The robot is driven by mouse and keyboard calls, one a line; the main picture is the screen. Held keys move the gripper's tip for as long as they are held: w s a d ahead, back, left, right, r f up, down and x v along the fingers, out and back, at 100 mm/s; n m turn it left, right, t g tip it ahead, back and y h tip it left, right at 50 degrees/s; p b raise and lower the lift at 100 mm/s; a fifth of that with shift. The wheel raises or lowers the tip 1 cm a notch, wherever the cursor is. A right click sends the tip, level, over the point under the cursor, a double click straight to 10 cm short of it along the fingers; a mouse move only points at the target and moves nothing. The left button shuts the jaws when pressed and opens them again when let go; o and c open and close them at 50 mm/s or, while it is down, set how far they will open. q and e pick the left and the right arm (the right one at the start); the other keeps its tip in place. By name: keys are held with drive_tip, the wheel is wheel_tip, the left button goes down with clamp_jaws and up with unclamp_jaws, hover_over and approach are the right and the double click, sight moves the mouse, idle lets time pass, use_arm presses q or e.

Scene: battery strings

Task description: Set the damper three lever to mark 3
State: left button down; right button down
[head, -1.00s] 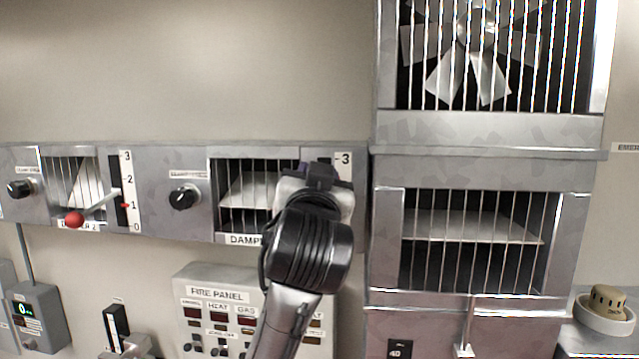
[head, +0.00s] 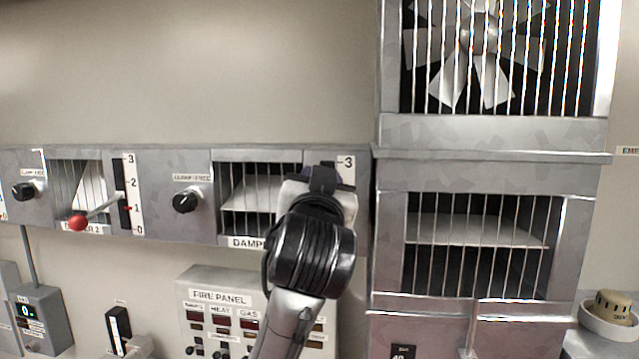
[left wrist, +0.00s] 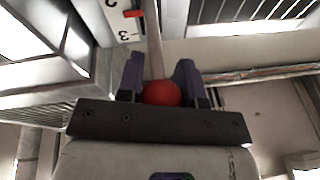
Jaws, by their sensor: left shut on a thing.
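The damper three panel shows in the head view with its grille (head: 247,187); the scale (head: 345,163) is mostly hidden behind my arm, with only mark 3 readable at its top. My left gripper (head: 322,178) is in front of this scale and hides the lever there. In the left wrist view my left gripper (left wrist: 160,88) is shut on the red knob (left wrist: 161,94) of the lever (left wrist: 153,40). A red pointer (left wrist: 132,13) shows near the mark 3 label (left wrist: 124,35), a little apart from it. My right gripper is not in view.
The damper two lever with a red knob (head: 78,223) stands to the left, its pointer near mark 1. A black dial (head: 186,201) lies between the two dampers. A fire panel (head: 220,297) sits below. A tall fan cabinet (head: 475,134) closes off the right side.

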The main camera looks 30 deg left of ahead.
use_arm(q)
drive_tip(key=c, duration=0.8)
unclamp_jaws()
drive_tip(key=shift+w+a+f, duration=0.15)
drive_tip(key=shift+w+f, duration=0.1)
drive_tip(key=shift+f, duration=0.05)
drive_tip(key=shift+s+d+r, duration=0.3)
drive_tip(key=shift+s+d, duration=0.05)
drive_tip(key=shift+s, duration=0.35)
drive_tip(key=shift+s+d+r, duration=0.3)
drive_tip(key=shift+s+d, duration=0.05)
drive_tip(key=shift+s, duration=0.3)
drive_tip(key=s+d+r, duration=0.1)
drive_tip(key=s, duration=0.2)
drive_tip(key=s+d+r, duration=0.1)
drive_tip(key=s+d, duration=0.1)
drive_tip(key=s, duration=0.2)
drive_tip(key=s+d+r, duration=0.1)
drive_tip(key=s+d, duration=0.1)
drive_tip(key=s, duration=0.2)
drive_tip(key=shift+d+r+b, duration=0.25)
drive_tip(key=shift+r+b, duration=0.1)
drive_tip(key=shift+r, duration=0.05)
